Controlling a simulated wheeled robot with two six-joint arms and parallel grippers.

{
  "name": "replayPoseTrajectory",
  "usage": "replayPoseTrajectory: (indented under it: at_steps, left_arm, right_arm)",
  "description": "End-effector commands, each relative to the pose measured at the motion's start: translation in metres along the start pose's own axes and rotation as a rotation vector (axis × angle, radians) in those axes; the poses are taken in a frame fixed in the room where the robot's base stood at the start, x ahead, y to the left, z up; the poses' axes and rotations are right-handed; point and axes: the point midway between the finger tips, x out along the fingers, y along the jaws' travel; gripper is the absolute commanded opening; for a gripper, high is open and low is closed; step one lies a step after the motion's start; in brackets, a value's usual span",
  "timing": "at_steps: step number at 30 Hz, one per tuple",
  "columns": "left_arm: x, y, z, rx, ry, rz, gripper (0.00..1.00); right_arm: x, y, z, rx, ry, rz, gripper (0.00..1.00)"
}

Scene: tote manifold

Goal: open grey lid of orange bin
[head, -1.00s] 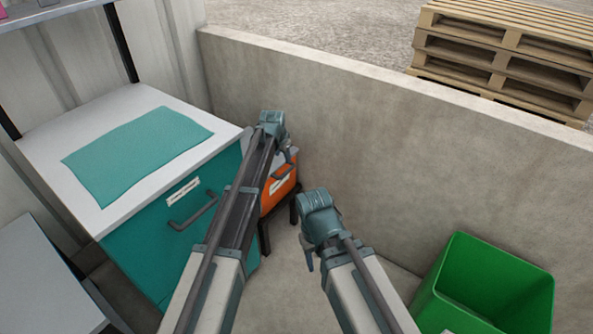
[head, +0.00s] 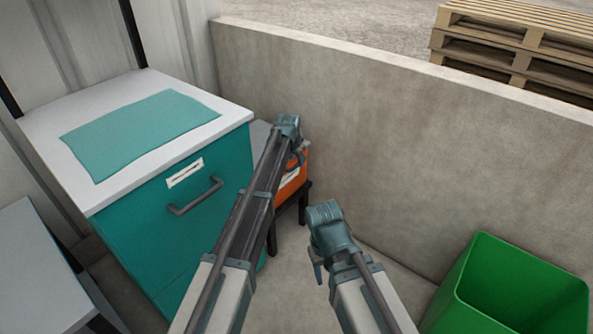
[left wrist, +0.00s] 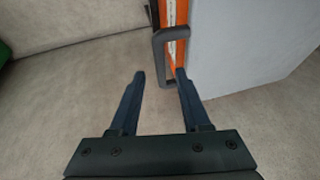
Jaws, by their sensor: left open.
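The orange bin (head: 292,183) stands on a dark stand between the teal cabinet and the concrete wall, partly hidden by my left arm. Its grey lid (head: 259,134) shows as a strip behind that arm and looks shut. In the left wrist view the lid (left wrist: 240,45) is a broad grey surface at the right, with an orange strip of the bin (left wrist: 181,14) beside it. A dark grey handle (left wrist: 158,60) sits just beyond my left gripper (left wrist: 160,74). The left gripper is open, with nothing between its fingers. My right gripper (head: 318,272) hangs low, its jaws unclear.
The teal cabinet (head: 150,235) with a grey handle and a teal cloth (head: 140,133) on top stands left of the bin. The concrete wall (head: 400,140) runs behind. A green bin (head: 520,285) stands at lower right. Bare floor lies between.

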Motion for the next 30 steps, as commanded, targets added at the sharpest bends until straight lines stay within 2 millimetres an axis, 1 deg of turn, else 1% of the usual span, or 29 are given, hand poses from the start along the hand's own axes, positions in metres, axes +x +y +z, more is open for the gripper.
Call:
replayPoseTrajectory:
  at_steps: [1,6,16,17,18,20,24,30]
  left_arm:
    - [0.015,0.001,0.001,0.0,0.0,0.0,0.47]
    - [0.029,0.0,0.001,0.0,0.0,0.0,0.47]
    - [0.03,0.0,0.0,0.0,0.0,0.0,0.47]
    - [0.03,0.0,0.0,0.0,0.0,0.0,0.43]
    - [0.03,0.0,0.0,0.0,0.0,0.0,0.36]
    - [0.03,0.0,0.0,0.0,0.0,0.0,0.26]
    - [0.03,0.0,0.0,0.0,0.0,0.0,0.0]
    - [0.03,0.0,0.0,0.0,0.0,0.0,0.0]
  right_arm:
    - [0.014,-0.001,-0.001,-0.001,0.0,0.0,0.5]
    - [0.026,-0.003,-0.002,-0.005,0.002,-0.002,0.5]
    - [0.027,-0.004,-0.002,-0.005,0.002,-0.003,0.5]
    - [0.027,-0.004,-0.002,-0.005,0.002,-0.003,0.5]
    - [0.027,-0.004,-0.002,-0.005,0.002,-0.003,0.5]
    - [0.027,-0.004,-0.002,-0.005,0.002,-0.003,0.5]
    - [0.027,-0.004,-0.002,-0.005,0.002,-0.003,0.5]
    - [0.027,-0.004,-0.002,-0.005,0.002,-0.003,0.5]
